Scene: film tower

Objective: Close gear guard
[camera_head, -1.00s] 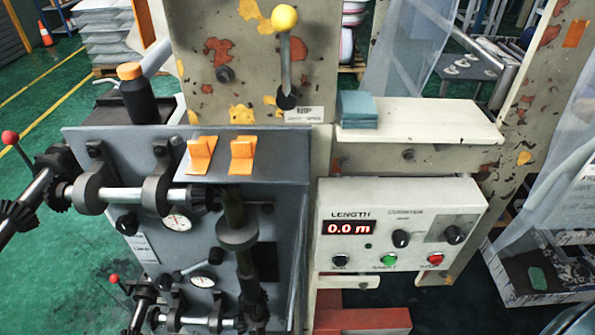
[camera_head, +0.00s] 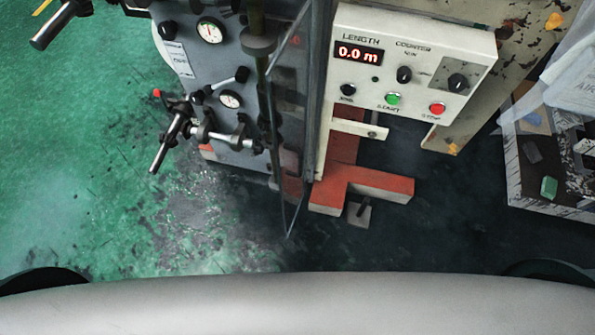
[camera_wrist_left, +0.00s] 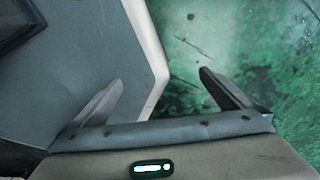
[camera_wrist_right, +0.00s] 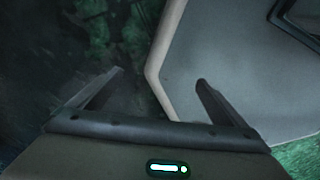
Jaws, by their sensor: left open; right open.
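A thin dark-framed, seemingly clear panel (camera_head: 290,130), which looks like the gear guard, stands out from the right edge of the grey machine in the head view. It is seen nearly edge-on, and its upper part is cut off. My left gripper (camera_wrist_left: 160,92) is open and empty in the left wrist view. My right gripper (camera_wrist_right: 160,80) is open and empty in the right wrist view. Neither gripper shows in the head view.
A control box (camera_head: 410,65) reading 0.0 m is right of the panel. A red-orange foot (camera_head: 375,183) lies on the floor below it. A crate (camera_head: 545,180) stands at the right. Green floor at the left is clear. My own base fills the bottom.

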